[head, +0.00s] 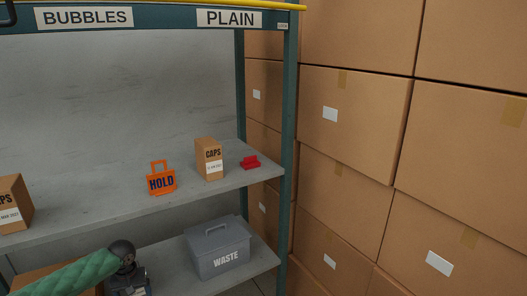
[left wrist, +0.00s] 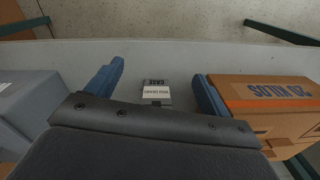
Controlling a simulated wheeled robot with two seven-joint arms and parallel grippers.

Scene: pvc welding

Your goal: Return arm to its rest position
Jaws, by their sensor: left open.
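My left arm, in a green padded sleeve (head: 70,275), reaches in from the lower left of the head view, at the lower shelf. Its dark wrist joint (head: 122,252) shows there; the fingers cannot be made out in that view. In the left wrist view my left gripper (left wrist: 159,72) is open, its two blue fingers well apart. A small dark grey box with a white label (left wrist: 156,94) is on the shelf in the gap between the fingers, apart from both. My right gripper is not in view.
The lower shelf holds a grey WASTE bin (head: 220,250) and a cardboard box (left wrist: 265,95) near the right finger. The upper shelf (head: 110,205) holds an orange HOLD tag (head: 161,183), a CAPS box (head: 209,160) and a red piece (head: 250,162). Stacked cartons (head: 350,110) stand at right.

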